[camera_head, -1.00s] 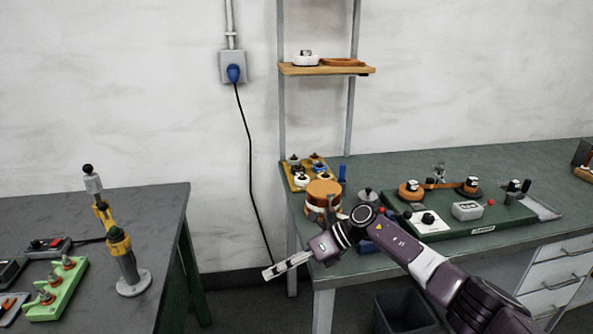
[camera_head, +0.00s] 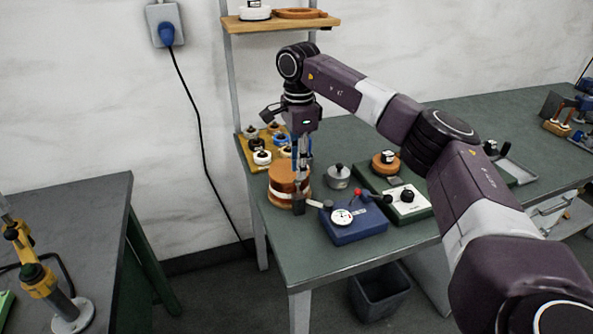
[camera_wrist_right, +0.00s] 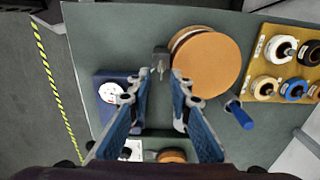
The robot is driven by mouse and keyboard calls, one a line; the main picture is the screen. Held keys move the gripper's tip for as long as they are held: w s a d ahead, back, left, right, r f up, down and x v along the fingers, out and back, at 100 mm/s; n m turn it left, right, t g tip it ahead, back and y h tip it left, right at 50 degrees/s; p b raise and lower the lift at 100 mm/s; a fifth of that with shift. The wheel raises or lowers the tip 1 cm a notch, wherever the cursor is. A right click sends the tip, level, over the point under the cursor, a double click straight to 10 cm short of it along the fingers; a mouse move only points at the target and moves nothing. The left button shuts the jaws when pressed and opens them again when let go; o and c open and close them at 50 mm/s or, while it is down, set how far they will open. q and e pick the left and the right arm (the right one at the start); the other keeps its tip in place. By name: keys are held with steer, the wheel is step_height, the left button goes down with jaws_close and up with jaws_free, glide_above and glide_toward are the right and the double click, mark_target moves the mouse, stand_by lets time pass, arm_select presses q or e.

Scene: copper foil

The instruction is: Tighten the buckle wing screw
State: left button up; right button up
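The round copper-coloured stack (camera_head: 282,177), with a white band around its side, stands on the green table. It also shows from above in the wrist view (camera_wrist_right: 208,65). A small grey metal block (camera_wrist_right: 160,58), which looks like the buckle, sits at the stack's edge; in the head view it is a dark piece (camera_head: 298,205) at the stack's front. The wing screw itself is too small to make out. My right gripper (camera_head: 303,165) points down over the stack's near side. In the wrist view the right gripper (camera_wrist_right: 161,80) is open and empty, its fingertips either side of the block's line. My left gripper is not in view.
A blue gauge box (camera_head: 355,228) stands close to the right of the stack. A grey lidded pot (camera_head: 338,176) is behind it. A yellow tray (camera_head: 243,152) with several spools lies at the back left. A blue-handled tool (camera_wrist_right: 240,114) is beside the stack.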

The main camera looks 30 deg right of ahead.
mark_target(298, 187)
step_height(298, 187, down, 2)
steer(key=shift+w+d+f, duration=0.1)
steer(key=shift+f, duration=0.3)
jaws_close()
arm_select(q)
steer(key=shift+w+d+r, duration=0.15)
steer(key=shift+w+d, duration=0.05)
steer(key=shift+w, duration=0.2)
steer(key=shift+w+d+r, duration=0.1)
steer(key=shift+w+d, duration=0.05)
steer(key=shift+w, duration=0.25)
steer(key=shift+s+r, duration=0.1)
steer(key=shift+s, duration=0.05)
